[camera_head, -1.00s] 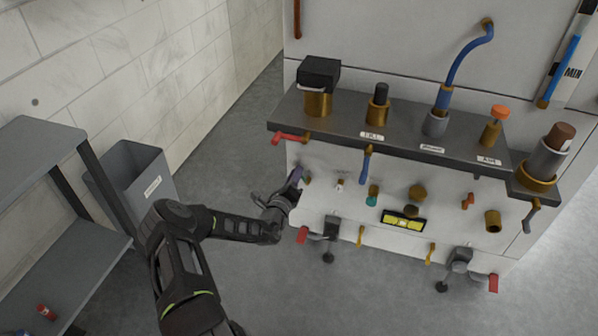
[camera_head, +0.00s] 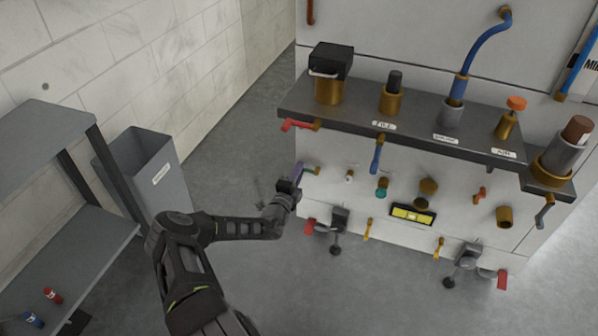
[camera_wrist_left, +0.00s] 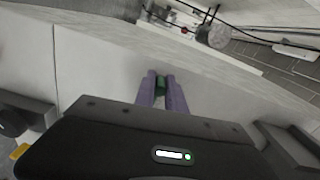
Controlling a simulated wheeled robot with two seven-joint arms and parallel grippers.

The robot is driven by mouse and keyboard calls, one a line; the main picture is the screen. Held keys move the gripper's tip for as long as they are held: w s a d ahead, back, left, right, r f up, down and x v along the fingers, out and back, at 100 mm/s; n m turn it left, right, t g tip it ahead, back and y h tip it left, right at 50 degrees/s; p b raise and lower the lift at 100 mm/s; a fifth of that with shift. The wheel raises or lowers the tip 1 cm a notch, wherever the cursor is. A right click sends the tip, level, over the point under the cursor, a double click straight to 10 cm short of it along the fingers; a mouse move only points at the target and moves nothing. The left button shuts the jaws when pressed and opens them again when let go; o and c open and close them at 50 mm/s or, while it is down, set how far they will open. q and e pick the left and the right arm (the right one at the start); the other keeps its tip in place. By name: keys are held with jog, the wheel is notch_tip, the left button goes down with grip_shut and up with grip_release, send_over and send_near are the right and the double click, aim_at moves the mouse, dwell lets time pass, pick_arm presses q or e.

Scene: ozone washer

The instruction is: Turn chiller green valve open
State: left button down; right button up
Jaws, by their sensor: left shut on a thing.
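The green valve handle (camera_head: 309,171) is on the left part of the white machine's front, below the dark shelf, beside a small brass fitting. My left gripper (camera_head: 297,175) is at this handle, its purple fingers closed around the handle's outer end. In the left wrist view the purple fingers (camera_wrist_left: 161,92) stand either side of the green handle (camera_wrist_left: 160,84), which shows between them near the tips. Most of the handle's held end is hidden by the fingers. My right gripper is in neither view.
The white machine's dark shelf (camera_head: 400,125) overhangs the valve, with a red handle (camera_head: 297,125) at its left. A grey bin (camera_head: 150,172) stands left; open floor lies between.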

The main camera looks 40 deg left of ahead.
pick_arm(q)
jog(key=shift+f+n, duration=0.2)
jog(key=shift+n, duration=0.1)
jog(key=c, duration=1.4)
grip_release()
jog(key=p+v, duration=0.2)
jog(key=v, duration=0.5)
jog(key=shift+s+d, duration=0.15)
jog(key=shift+s, duration=0.25)
